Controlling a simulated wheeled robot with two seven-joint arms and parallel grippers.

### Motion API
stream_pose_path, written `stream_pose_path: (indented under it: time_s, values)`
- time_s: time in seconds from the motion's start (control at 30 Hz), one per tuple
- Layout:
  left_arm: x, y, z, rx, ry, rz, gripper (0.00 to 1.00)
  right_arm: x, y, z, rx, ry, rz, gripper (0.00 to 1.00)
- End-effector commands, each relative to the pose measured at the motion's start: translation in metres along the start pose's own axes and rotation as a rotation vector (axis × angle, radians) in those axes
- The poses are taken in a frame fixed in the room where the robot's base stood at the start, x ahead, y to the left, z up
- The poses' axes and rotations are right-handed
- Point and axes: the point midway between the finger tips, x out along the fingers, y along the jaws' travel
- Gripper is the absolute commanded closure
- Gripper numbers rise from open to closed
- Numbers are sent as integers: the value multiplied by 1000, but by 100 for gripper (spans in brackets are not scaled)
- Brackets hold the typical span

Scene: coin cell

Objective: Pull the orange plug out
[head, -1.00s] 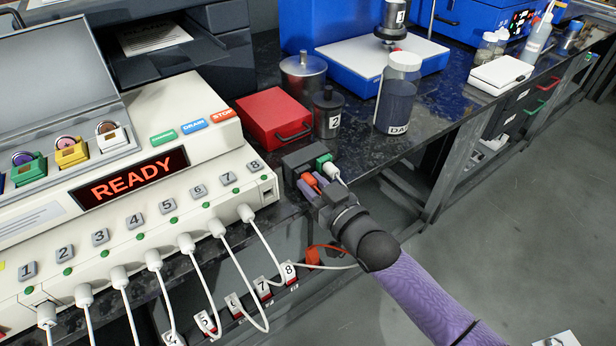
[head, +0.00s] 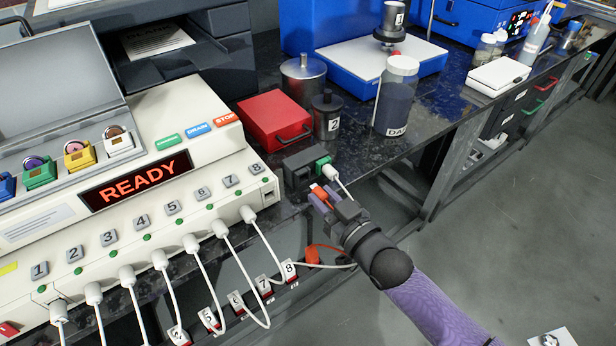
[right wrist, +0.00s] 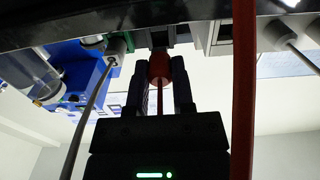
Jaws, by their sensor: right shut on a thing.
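The orange plug (head: 322,191) is between the fingers of my right gripper (head: 323,197), which is shut on it. The dark socket block (head: 297,168) sits at the bench edge, just up and left of the plug. In the head view the plug looks backed off from the block, with a small gap. In the right wrist view the plug (right wrist: 159,68) is below the block, and the fingers partly hide its sides; I cannot tell there whether its tip is clear. A green connector (head: 323,164) with a white plug (head: 329,170) stays at the block. My left gripper is out of view.
The white READY machine (head: 150,215), with several white cables, stands at left. A red box (head: 272,118), a dark canister (head: 327,122) and a lidded jar (head: 396,95) stand behind the block. An orange cable hangs below my gripper. Open floor lies to the right.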

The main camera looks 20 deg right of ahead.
Motion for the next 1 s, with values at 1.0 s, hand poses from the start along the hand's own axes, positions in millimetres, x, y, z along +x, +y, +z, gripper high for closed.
stream_pose_path:
  time_s: [1.0]
  values:
    - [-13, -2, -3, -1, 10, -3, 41, -24, 0, 0, -1, 0, 0, 100]
